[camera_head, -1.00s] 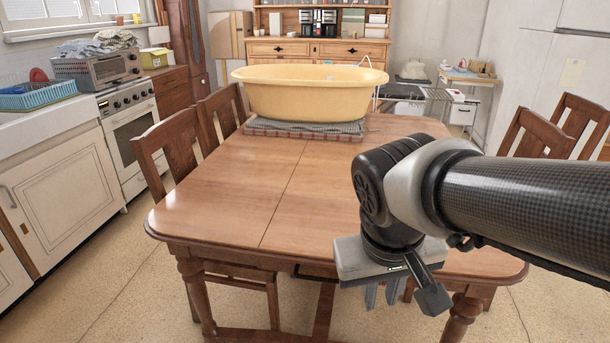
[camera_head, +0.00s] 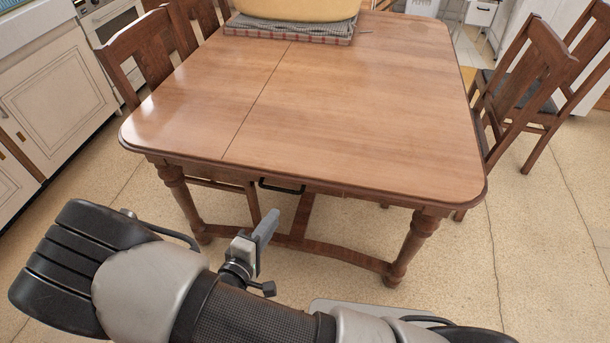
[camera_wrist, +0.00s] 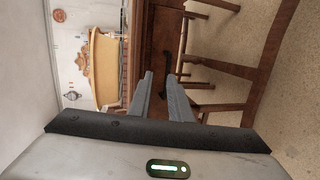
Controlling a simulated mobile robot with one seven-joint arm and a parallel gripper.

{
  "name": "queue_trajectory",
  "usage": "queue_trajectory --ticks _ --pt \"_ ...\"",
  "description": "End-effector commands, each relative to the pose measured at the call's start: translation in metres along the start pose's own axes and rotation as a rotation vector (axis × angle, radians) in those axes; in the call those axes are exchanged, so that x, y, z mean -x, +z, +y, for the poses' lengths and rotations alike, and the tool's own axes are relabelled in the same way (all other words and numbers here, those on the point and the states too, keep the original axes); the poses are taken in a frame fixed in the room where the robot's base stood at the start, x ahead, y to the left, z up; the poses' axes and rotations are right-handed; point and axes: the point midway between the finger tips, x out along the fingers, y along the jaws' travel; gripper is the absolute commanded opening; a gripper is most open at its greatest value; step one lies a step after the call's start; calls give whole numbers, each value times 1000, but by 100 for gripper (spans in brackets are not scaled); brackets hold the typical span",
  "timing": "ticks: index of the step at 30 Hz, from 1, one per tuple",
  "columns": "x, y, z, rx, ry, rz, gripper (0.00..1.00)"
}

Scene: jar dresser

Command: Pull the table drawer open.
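The wooden table (camera_head: 360,112) stands ahead of me in the head view. Its drawer has a dark bar handle (camera_head: 281,187) on the near apron, under the tabletop edge. The drawer front looks flush with the apron. In the wrist view, which is turned sideways, the handle (camera_wrist: 167,86) shows just beyond the fingertips. My gripper (camera_head: 268,222) is in front of and below the handle in the head view, apart from it. In the wrist view my gripper (camera_wrist: 161,78) has two grey fingers with a gap between them, open and empty.
A yellow tub (camera_head: 298,8) sits on a folded checked cloth (camera_head: 290,29) at the table's far end. Wooden chairs stand at the left (camera_head: 140,58) and right (camera_head: 522,85). Table legs (camera_head: 410,250) flank the drawer area. The floor in front is clear.

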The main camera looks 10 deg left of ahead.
Motion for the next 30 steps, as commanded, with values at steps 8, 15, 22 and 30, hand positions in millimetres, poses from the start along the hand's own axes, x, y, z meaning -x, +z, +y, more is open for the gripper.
queue_trajectory --ticks 8,15,22,30 --pt "12 -22 -32 42 29 154 18" --pt "-27 -26 -33 41 29 149 18" --pt "-78 -33 -32 42 29 148 18" --pt "-130 -41 -30 42 28 148 18"
